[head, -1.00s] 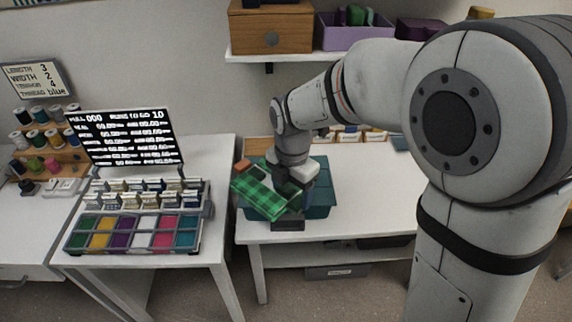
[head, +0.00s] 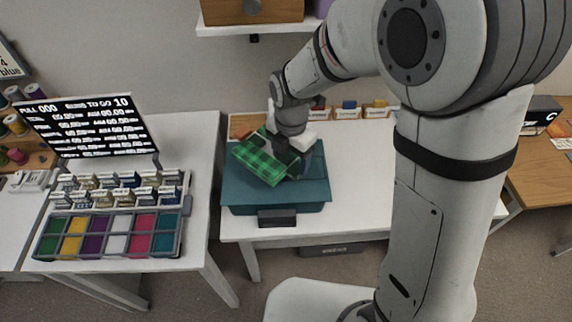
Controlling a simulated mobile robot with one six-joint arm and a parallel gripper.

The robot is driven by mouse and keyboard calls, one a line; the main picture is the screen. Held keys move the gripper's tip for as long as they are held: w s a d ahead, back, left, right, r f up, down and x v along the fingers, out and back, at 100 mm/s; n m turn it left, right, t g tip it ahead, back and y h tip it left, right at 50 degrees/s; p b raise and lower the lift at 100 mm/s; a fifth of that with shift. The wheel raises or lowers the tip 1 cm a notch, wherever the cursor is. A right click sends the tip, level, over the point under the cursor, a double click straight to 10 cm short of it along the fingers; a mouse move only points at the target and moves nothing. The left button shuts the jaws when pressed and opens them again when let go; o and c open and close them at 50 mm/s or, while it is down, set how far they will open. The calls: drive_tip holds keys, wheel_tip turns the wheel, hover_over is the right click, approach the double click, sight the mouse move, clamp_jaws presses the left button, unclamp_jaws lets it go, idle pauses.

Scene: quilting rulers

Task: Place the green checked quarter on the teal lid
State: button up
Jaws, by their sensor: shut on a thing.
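The green checked quarter (head: 262,160) is a folded green plaid cloth, held tilted in my gripper (head: 287,160). My gripper is shut on its right side. The teal lid (head: 245,190) is the flat top of a teal box on the white table, with a dark label or latch (head: 277,218) on its front. The quarter is over the back left part of the lid. I cannot tell whether its lower edge touches the lid. My wrist hides part of the lid's back right.
A sorter with coloured compartments (head: 110,238) and a lit screen (head: 90,127) stand on the left table. Small boxes (head: 347,110) line the back of the white table (head: 365,170). A shelf (head: 255,27) hangs above. The white table is clear right of the teal box.

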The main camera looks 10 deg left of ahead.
drive_tip(key=shift+s+f, duration=0.1)
drive_tip(key=shift+f, duration=2.05)
drive_tip(key=o, duration=1.1)
wheel_tip(320, 180, up, 12)
drive_tip(key=shift+r, duration=0.15)
drive_tip(key=s+d+r+m+t, duration=0.1)
drive_tip(key=s+d+r+m, duration=0.1)
drive_tip(key=s+d+m, duration=0.4)
drive_tip(key=s+d+r+m+t, duration=0.1)
drive_tip(key=s+d+m, duration=0.5)
drive_tip(key=d+m, duration=1)
drive_tip(key=r+m, duration=0.1)
drive_tip(key=m, duration=0.6)
drive_tip(key=shift+r+m+t, duration=0.3)
